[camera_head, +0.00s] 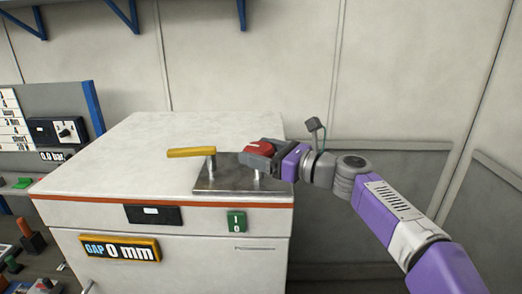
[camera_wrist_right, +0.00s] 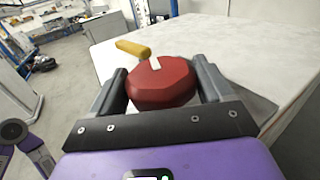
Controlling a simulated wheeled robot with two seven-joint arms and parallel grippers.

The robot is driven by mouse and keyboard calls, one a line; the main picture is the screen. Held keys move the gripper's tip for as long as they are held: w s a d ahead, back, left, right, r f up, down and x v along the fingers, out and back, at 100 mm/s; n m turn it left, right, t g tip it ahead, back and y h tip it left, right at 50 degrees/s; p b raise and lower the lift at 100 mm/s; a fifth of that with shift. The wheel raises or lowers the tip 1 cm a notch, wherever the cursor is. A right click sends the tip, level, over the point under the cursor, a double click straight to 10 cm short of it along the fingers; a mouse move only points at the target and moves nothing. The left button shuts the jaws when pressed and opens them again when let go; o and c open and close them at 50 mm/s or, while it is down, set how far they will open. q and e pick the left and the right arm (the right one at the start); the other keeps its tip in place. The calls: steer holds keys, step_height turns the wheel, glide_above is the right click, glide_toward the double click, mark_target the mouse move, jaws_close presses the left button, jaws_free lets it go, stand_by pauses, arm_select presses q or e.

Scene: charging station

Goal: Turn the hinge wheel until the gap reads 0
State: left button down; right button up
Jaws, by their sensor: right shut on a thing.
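The hinge wheel is a red faceted knob with a white mark (camera_wrist_right: 162,84). In the head view it (camera_head: 259,147) sits over a metal plate (camera_head: 225,184) on top of the white cabinet. My right gripper (camera_head: 262,155) is shut on the wheel. In the right wrist view its two dark fingers (camera_wrist_right: 163,88) stand on either side of the red knob. My left gripper is not in view.
A yellow lever (camera_head: 191,152) stands on the plate left of the wheel. The cabinet top (camera_head: 130,150) is otherwise clear. A green switch (camera_head: 236,221) is on the cabinet front.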

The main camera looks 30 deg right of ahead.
steer(key=shift+d+r+n+g+y, duration=0.15)
steer(key=shift+n+g+y, duration=0.25)
steer(key=shift+n+y, duration=0.3)
steer(key=shift+y, duration=0.4)
steer(key=o, duration=1)
steer(key=shift+c, duration=0.2)
steer(key=shift+b+v, duration=0.7)
steer(key=shift+v, duration=3)
